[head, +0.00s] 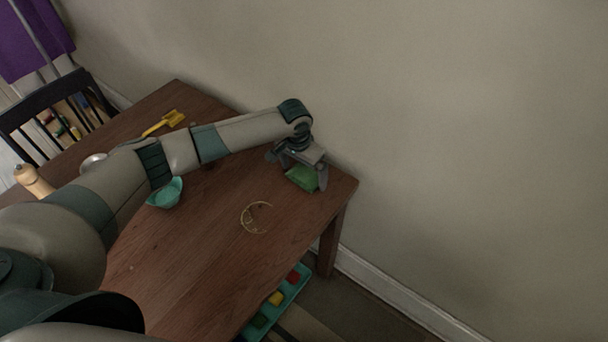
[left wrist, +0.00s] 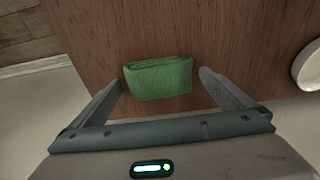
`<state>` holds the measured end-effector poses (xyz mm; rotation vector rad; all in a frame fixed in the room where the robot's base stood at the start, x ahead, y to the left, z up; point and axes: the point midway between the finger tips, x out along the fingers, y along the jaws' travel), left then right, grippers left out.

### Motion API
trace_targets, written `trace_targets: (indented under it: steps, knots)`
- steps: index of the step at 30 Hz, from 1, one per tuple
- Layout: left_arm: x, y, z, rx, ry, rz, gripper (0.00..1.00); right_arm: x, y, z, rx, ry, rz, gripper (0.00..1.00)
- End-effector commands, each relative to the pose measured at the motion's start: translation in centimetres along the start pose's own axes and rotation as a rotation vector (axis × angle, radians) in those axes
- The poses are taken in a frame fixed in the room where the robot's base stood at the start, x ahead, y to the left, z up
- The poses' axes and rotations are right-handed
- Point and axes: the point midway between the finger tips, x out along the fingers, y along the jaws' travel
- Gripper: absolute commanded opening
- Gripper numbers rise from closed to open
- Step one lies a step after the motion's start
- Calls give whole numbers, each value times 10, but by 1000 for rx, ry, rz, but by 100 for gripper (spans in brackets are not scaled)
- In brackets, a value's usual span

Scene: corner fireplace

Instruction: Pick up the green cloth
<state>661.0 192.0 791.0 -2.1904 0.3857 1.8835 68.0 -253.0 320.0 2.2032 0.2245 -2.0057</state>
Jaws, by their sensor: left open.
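The green cloth (head: 302,177) is a small folded bundle on the wooden table (head: 225,225) near its far right corner. In the left wrist view the cloth (left wrist: 159,78) lies on the wood between the fingertips, a little ahead of them. My left gripper (head: 297,174) is over the cloth, with its jaws open and one finger on each side. In the left wrist view a gap shows between the cloth and the right finger of the gripper (left wrist: 161,79); the left finger is close to the cloth. My right gripper is not in view.
A round, thin ring-like object (head: 256,217) and a teal bowl (head: 166,192) are on the table. A yellow tool (head: 165,122) lies at the back. A wall (head: 450,150) stands behind the table. A teal tray (head: 295,288) with coloured blocks is below the table's edge.

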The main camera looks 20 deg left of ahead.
Motion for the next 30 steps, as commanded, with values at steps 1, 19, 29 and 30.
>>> trace_targets:
  steps: [1,19,29,30]
  knots:
    - [0,0,0,0,0,0,100,0,0,0,0,0,0,27]
    - [-1,0,0,0,0,0,60,0,6,2,-1,-2,6,27]
    - [-15,0,-3,0,2,1,60,6,6,2,-1,-3,6,27]
    - [-19,0,-4,0,3,1,60,8,6,3,-1,-3,6,27]
